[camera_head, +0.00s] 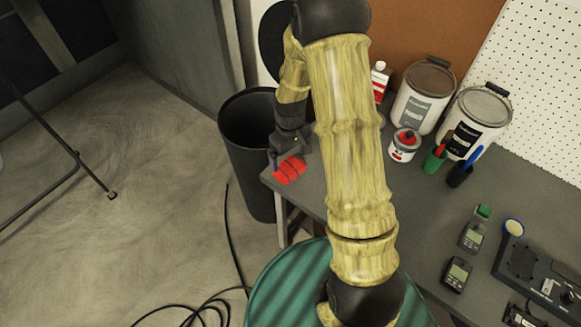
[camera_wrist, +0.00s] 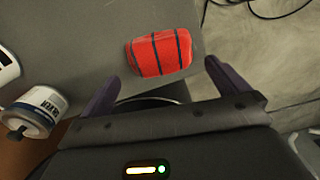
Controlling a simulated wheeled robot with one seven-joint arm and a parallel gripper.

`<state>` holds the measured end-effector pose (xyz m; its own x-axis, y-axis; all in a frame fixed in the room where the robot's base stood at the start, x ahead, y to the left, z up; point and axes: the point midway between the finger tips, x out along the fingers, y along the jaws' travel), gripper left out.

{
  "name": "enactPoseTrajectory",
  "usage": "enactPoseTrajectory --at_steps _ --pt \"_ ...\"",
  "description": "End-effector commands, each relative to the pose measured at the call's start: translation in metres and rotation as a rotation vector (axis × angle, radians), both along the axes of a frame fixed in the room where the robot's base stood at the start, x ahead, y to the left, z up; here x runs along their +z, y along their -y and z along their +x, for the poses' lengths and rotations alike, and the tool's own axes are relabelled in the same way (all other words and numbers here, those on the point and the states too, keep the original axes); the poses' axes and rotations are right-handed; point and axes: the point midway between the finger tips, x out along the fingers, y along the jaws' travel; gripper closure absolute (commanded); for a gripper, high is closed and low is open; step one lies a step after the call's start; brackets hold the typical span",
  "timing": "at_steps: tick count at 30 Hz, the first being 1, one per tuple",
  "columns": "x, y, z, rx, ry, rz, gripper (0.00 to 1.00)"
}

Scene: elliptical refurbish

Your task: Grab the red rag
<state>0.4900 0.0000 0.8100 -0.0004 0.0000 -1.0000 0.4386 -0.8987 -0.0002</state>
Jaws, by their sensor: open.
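The red rag (camera_head: 289,169) lies on the left corner of the grey workbench, folded into a small bundle with dark stripes. In the wrist view the rag (camera_wrist: 160,54) sits ahead of the fingers, near the bench edge. My gripper (camera_head: 281,152) is just above or beside the rag, and part of it hides behind the arm. In the wrist view my gripper (camera_wrist: 160,82) has its two dark fingers spread wide, with the rag lying between their lines and nothing held. I cannot tell the exact height gap.
A black bin (camera_head: 246,150) stands beside the bench corner. Paint cans (camera_head: 423,97), a small red-and-white can (camera_head: 403,145) and marker cups (camera_head: 435,160) stand at the back. Handheld meters (camera_head: 457,274) lie to the right. A green round top (camera_head: 268,300) is below. Cables lie on the floor.

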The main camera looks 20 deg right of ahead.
Motion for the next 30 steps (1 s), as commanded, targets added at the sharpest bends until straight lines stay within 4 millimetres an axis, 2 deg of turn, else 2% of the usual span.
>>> enactPoseTrajectory --at_steps 8,18,30 --pt "-0.007 0.000 0.001 0.000 -0.001 0.000 0.00" --pt "-0.050 0.001 0.002 0.000 -0.002 0.000 0.00" --pt "-0.052 0.001 0.003 0.000 0.001 0.000 0.00"
